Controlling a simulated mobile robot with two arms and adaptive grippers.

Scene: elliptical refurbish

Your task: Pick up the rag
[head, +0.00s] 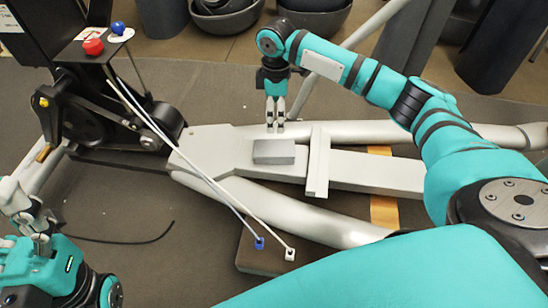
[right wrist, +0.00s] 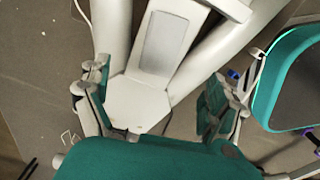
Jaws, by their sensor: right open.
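A flat grey rectangular piece (head: 273,152), which looks like the folded rag, lies on the light grey metal frame (head: 215,146) of the machine. It also shows in the right wrist view (right wrist: 164,49), beyond the fingertips. My right gripper (head: 275,124) points down at the frame just behind the grey piece, apart from it. In the right wrist view my right gripper (right wrist: 157,98) has its fingers wide apart with nothing held between them. My left gripper (head: 35,225) is at the lower left edge, far from the grey piece; its finger opening is unclear.
A black upright unit (head: 95,105) with a red knob (head: 93,46) and a blue knob (head: 118,28) stands at left. Two thin rods run from it to a brown block (head: 262,258). A raised crossbar (head: 318,165) lies right of the grey piece. Dark bowls (head: 225,18) stand behind.

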